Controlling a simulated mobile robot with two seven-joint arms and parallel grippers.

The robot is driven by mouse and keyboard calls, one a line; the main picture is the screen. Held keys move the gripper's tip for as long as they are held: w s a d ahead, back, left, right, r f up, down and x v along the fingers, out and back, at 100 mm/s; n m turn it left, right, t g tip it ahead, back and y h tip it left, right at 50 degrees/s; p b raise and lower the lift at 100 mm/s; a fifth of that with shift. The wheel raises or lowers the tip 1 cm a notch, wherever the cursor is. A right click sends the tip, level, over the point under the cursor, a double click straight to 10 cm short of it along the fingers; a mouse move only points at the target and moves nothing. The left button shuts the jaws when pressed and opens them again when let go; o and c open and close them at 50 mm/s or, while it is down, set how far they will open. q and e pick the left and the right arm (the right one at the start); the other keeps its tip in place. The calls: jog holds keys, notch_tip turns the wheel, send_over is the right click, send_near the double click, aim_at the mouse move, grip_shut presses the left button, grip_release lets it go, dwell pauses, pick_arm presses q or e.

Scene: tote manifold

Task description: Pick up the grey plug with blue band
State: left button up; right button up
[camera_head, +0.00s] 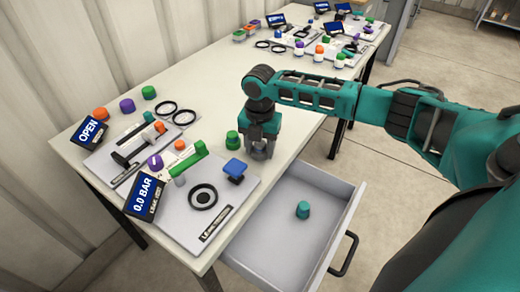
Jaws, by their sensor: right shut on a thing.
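My right gripper (260,154) is at the table's front edge, pointing down, just right of a blue square knob (235,167). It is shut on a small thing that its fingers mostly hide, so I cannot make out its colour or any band. A small grey piece (179,181) stands on the near plate beside the green handle; no blue band can be made out on it. My left gripper is out of view.
An open grey drawer (262,219) juts out below the table (207,91), with a teal plug (303,209) inside. A green cap (232,138) stands left of my gripper. Screens (146,195), plates, black rings (184,118) and coloured caps crowd the left; more parts stand at the far end.

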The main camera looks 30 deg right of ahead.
jog(key=c, duration=0.4)
jog(key=shift+r, duration=0.1)
